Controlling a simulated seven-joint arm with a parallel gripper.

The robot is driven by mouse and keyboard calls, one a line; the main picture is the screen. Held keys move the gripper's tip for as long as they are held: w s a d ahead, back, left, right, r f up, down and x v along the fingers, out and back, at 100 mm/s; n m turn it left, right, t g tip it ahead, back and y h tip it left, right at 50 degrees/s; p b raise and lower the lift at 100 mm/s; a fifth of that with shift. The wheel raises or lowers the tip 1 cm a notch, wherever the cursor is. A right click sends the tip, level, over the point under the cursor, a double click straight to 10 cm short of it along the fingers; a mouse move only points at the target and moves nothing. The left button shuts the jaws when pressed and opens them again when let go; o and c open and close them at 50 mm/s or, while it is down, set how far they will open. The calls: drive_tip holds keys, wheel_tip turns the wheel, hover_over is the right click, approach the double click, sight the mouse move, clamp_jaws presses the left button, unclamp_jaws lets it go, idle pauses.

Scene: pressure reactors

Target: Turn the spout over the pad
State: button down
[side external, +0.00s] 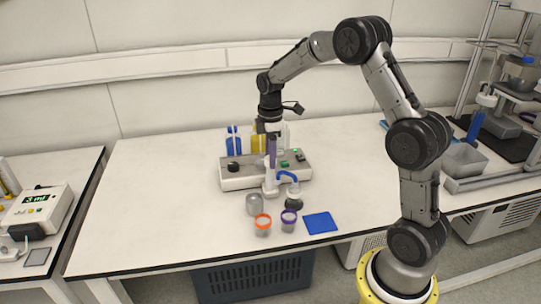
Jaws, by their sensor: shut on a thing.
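A blue curved tube (288,175), which looks like the spout, arches to the right from a white upright part (270,186) at the front of the bench unit. Its end is above a dark-bodied vessel (294,198). A flat blue pad (320,222) lies on the table to the front right of it, with nothing on it. My gripper (270,135) points down over the unit. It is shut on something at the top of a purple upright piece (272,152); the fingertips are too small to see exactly.
The grey-white unit (240,182) has bottles behind it. A grey beaker (254,204), an orange-rimmed cup (263,226) and a purple-rimmed cup (288,221) stand in front, left of the pad. The table's left side is clear. A grey bin (465,160) stands at right.

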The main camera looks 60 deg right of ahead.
drive_tip(key=shift+r, duration=0.1)
drive_tip(key=shift+c, duration=1.8)
unclamp_jaws()
wheel_tip(320, 180, up, 14)
